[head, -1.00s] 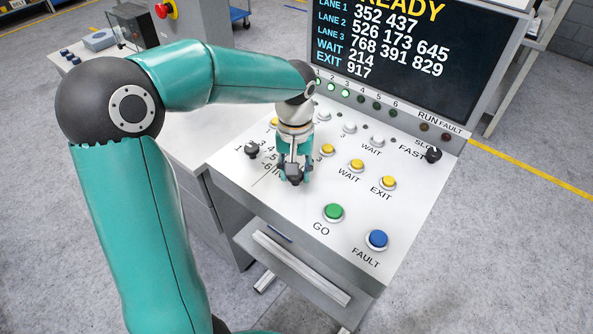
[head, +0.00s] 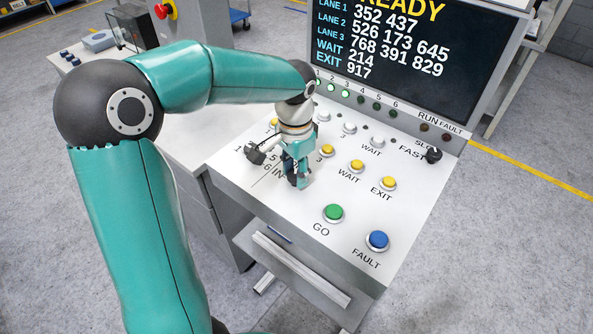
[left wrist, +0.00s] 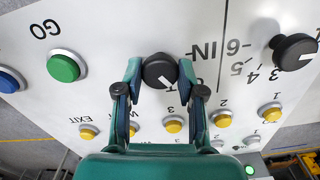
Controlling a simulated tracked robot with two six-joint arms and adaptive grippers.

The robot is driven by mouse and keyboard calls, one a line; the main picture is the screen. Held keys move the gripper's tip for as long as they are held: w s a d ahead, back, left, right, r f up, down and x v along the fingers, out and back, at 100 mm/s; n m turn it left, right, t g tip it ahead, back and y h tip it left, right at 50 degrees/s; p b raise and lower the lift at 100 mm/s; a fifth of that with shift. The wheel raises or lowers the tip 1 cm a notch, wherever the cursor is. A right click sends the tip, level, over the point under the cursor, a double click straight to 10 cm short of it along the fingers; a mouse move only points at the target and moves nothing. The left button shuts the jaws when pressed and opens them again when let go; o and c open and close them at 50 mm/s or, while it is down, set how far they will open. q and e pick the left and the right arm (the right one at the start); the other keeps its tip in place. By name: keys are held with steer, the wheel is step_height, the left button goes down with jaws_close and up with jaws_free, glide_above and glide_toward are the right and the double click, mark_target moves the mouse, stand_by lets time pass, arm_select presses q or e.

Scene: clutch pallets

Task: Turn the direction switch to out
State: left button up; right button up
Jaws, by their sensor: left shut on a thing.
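The direction switch is a round black knob with a white pointer mark. In the left wrist view the knob (left wrist: 159,68) sits between my left gripper's fingertips (left wrist: 160,75), beside the printed word IN. The white mark points to the lower right there. In the head view my left gripper (head: 297,181) points down at the panel, shut on the knob, and largely hides it. I cannot see an OUT label. My right gripper is not in view.
A second black knob (head: 255,154), with numbers around it, stands close to the left; it also shows in the left wrist view (left wrist: 292,52). Yellow buttons (head: 357,165), a green GO button (head: 333,213) and a blue FAULT button (head: 377,240) lie to the right. A screen (head: 420,45) stands behind.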

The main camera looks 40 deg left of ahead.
mark_target(295, 173)
arm_select(q)
steer(key=shift+w+m, duration=0.1)
steer(key=shift+m, duration=0.3)
steer(key=o, duration=1.1)
steer(key=shift+o, duration=0.2)
step_height(295, 173, up, 12)
steer(key=shift+f, duration=0.1)
